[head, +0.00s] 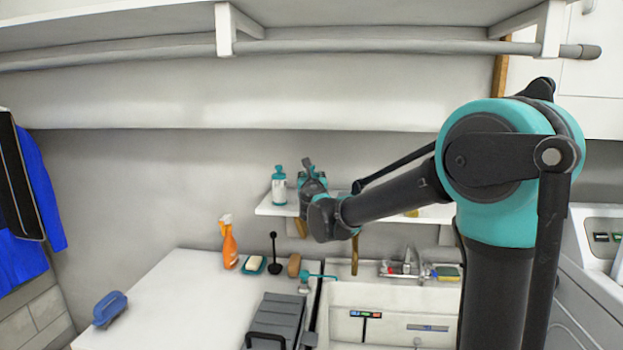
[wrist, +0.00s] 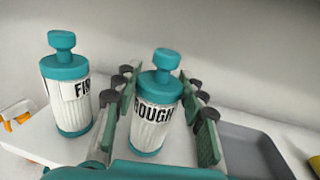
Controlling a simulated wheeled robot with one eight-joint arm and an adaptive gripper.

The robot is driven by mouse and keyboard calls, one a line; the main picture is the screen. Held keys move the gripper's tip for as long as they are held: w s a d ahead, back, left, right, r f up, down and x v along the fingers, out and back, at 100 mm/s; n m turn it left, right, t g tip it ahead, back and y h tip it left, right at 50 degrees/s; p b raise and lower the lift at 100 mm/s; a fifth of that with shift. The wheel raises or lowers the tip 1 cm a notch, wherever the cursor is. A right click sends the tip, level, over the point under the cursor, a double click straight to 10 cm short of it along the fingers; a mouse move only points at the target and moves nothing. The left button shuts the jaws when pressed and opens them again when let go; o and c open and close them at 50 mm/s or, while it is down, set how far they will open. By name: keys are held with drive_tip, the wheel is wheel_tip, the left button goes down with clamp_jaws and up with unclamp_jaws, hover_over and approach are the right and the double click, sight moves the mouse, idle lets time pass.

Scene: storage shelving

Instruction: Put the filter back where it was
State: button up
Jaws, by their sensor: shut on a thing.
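The filter in my grip is a white ribbed cylinder with teal caps and a teal knob, lettered "ROUGH" (wrist: 156,115) in the wrist view. It stands upright between my gripper's fingers (wrist: 165,108), which are shut on it. A similar filter lettered "FI…" (wrist: 71,97) stands to its left on the white shelf (wrist: 30,140). In the head view that left filter (head: 279,186) is on the wall shelf (head: 268,208), with my gripper (head: 312,180) just right of it. The held filter is mostly hidden there; I cannot tell whether its base touches the shelf.
A grey tray (wrist: 243,153) lies right of my gripper in the wrist view. Below the shelf are a white counter (head: 175,300) with an orange spray bottle (head: 229,245), a black plunger-like tool (head: 274,258), a dark grey case (head: 275,322), and a sink (head: 390,298). A rail (head: 330,47) runs above.

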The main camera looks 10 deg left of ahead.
drive_tip(key=shift+f, duration=0.3)
drive_tip(key=o, duration=1.3)
drive_tip(key=shift+r, duration=0.1)
